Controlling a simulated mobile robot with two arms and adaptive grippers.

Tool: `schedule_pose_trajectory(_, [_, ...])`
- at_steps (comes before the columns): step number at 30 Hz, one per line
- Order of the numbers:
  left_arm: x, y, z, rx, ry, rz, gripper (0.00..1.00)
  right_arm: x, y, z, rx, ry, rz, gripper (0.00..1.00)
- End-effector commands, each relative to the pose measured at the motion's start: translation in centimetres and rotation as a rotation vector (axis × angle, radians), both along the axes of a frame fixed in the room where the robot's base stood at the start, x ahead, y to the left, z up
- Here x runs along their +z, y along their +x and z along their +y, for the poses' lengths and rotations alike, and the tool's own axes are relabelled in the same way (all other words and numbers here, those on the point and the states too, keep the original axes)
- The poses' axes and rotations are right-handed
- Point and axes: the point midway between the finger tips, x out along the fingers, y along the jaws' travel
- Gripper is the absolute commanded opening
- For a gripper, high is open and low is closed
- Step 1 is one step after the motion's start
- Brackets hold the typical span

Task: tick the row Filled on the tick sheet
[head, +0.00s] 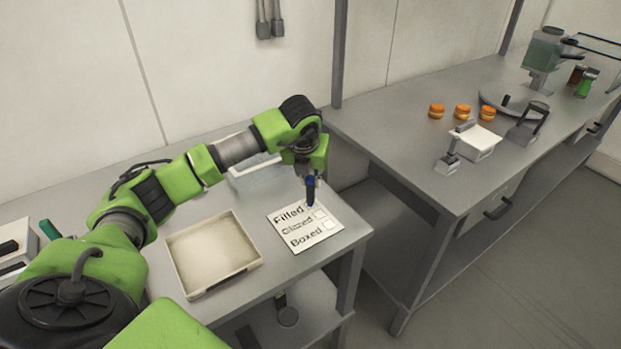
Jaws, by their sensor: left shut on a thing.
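The tick sheet (293,240) lies flat on the near grey table, a white card with the rows Filled, Glazed and Boxed and a box at the right of each row. My left gripper (311,180) points down over the sheet's upper right part. It is shut on a dark blue pen (310,192), whose lower end is at or just above the Filled row, near its box. The gripper and pen partly cover that box, so I cannot tell whether it bears a mark or whether the tip touches. The Glazed and Boxed boxes look blank. My right gripper is not in view.
An empty beige tray (189,288) sits left of the sheet, and a white container (240,172) stands behind my arm. Across a gap, another table holds several orange-brown rounds (462,111), a white tray (478,146) and a round grey plate (494,97).

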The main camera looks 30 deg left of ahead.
Motion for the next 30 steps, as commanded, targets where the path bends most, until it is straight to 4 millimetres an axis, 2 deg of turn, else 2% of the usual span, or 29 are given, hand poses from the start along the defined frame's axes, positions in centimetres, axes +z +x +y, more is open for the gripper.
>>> schedule_pose_trajectory(11, [0.3,-0.1,0.0,0.0,0.001,0.005,0.0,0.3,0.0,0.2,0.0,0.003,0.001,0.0])
schedule_pose_trajectory(30, [5.6,0.0,0.0,0.0,-0.001,0.0,0.0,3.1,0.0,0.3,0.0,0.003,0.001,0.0])
